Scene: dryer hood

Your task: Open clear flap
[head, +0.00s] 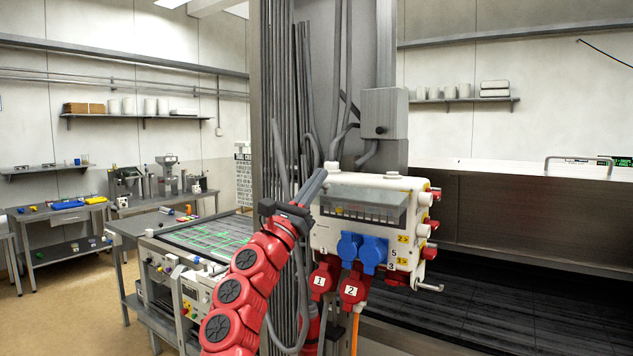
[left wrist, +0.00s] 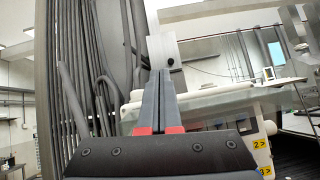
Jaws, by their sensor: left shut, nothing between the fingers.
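The clear flap (head: 385,213) is a see-through grey cover on the upper front of the white socket box (head: 322,236). A row of switches shows through and under it, and it looks lowered over them. My left gripper (head: 321,174) is shut and empty, its fingertips at the upper left corner of the box, close to the flap's left end. I cannot tell if they touch. In the left wrist view the two grey fingers (left wrist: 162,73) lie together, pointing up past the box's top edge. My right gripper is not in view.
Two blue sockets (head: 361,250) and red sockets (head: 338,285) jut out below the flap. Grey pipes (head: 278,90) and a post stand just left of the box. A grey junction box (head: 384,113) hangs above. A metal hood (head: 520,205) fills the right.

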